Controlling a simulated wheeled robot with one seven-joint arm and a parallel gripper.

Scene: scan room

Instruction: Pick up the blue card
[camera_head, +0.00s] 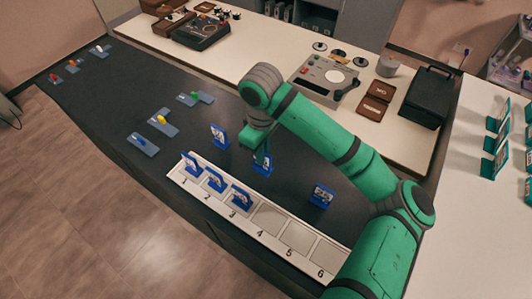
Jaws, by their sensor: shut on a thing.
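My green arm reaches over the dark counter and my gripper (261,154) points down at its middle. It is shut on a blue card (262,168) that stands upright behind the numbered tray; whether the card touches the counter is unclear, and the gripper covers its upper part. Another blue card (219,135) stands to the left, and one more blue card (322,195) stands to the right. The white tray (298,246) has slots numbered 1 to 6. Blue cards stand in slot 1 (192,163), slot 2 (215,180) and slot 3 (241,198); slots 4, 5 and 6 are empty.
Grey-blue plates with coloured knobs, such as a yellow one (160,121), lie on the counter's left part. A pale table (290,62) behind holds a grey device (324,80), brown boxes and a black case (428,97). Teal card stands (495,150) are on the right table.

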